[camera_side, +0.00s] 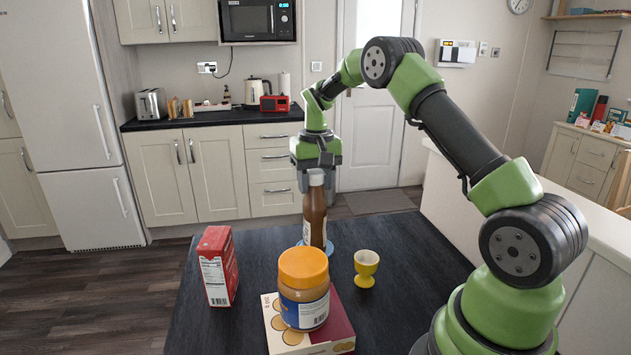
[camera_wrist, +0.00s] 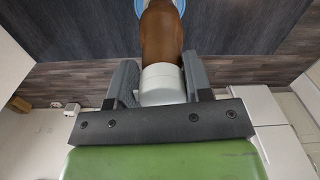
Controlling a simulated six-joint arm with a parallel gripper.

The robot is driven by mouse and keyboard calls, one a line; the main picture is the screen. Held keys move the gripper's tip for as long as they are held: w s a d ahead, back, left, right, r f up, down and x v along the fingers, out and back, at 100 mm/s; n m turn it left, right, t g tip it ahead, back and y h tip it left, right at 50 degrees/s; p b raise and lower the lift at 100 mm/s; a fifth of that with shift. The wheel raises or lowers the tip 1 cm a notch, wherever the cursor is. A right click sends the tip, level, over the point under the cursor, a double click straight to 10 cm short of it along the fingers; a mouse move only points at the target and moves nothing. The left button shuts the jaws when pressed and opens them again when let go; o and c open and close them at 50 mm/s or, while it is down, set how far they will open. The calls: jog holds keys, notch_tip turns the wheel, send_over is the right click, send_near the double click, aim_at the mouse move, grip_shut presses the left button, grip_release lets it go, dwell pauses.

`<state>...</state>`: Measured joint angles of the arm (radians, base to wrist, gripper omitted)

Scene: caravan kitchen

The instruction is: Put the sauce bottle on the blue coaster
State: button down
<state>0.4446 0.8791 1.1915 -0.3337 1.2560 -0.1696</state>
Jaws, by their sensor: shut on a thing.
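The sauce bottle (camera_side: 314,220) is brown with a white cap and stands upright in the side view. My gripper (camera_side: 316,176) points down from above and is shut on the bottle's cap end. In the wrist view the two fingers (camera_wrist: 160,80) flank the white cap, and the brown bottle body (camera_wrist: 161,35) extends past them. The blue coaster (camera_side: 329,246) lies on the dark table at the bottle's foot. Its blue edge (camera_wrist: 139,7) shows on both sides of the bottle in the wrist view. I cannot tell whether the bottle's base touches it.
An orange-lidded jar (camera_side: 304,302) stands on a flat box (camera_side: 340,328) in front of the bottle. A yellow egg cup (camera_side: 366,267) is close on the right. A red carton (camera_side: 217,266) stands on the left. Bare table (camera_side: 425,255) lies right of the egg cup.

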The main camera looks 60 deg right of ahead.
jog(key=c, duration=0.5)
grip_release()
jog(key=shift+f, duration=0.15)
jog(key=shift+c, duration=0.2)
